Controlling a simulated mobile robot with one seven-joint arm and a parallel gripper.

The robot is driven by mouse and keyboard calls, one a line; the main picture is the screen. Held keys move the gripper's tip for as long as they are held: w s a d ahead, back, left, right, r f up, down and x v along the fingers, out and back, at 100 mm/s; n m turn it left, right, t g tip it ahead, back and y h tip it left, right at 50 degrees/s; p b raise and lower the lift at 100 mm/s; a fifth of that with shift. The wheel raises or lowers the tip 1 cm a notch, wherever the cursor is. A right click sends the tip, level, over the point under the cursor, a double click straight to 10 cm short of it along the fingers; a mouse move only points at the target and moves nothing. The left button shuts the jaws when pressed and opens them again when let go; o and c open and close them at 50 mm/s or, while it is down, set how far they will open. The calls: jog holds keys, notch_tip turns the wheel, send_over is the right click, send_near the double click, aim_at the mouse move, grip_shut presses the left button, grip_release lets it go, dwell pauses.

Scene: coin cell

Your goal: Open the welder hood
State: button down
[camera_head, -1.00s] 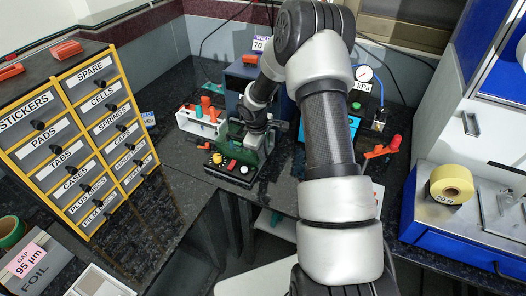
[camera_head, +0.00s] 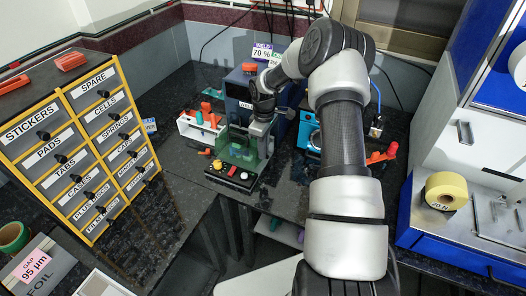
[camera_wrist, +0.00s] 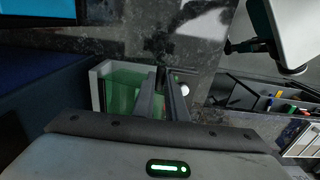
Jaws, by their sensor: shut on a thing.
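The welder's see-through green hood (camera_head: 241,152) stands over the front of the welder on the dark bench, behind a small black panel (camera_head: 229,176) with coloured knobs. My gripper (camera_head: 260,128) is at the hood's upper right side. In the wrist view the green hood (camera_wrist: 121,90) lies left of my fingers (camera_wrist: 162,92), which are close together. They are shut on a part of the hood, seemingly its handle or edge; the grip itself is mostly hidden.
A dark blue box (camera_head: 239,88) stands behind the hood. A white rack (camera_head: 200,127) with orange and teal items is to the left.

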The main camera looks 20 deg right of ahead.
jog(key=w+d+r+b, duration=0.1)
jog(key=w+d+r, duration=0.5)
jog(key=w+d, duration=0.2)
jog(key=shift+d+r, duration=0.15)
jog(key=shift+d, duration=0.35)
jog(key=shift+w+d, duration=0.1)
jog(key=shift+d, duration=0.1)
dwell(0.6)
jog(key=c, duration=2.2)
grip_release()
jog(key=shift+r, duration=0.1)
jog(key=o, duration=0.4)
jog(key=shift+w+d, duration=0.1)
jog(key=shift+w, duration=0.1)
jog(key=shift+o, duration=0.2)
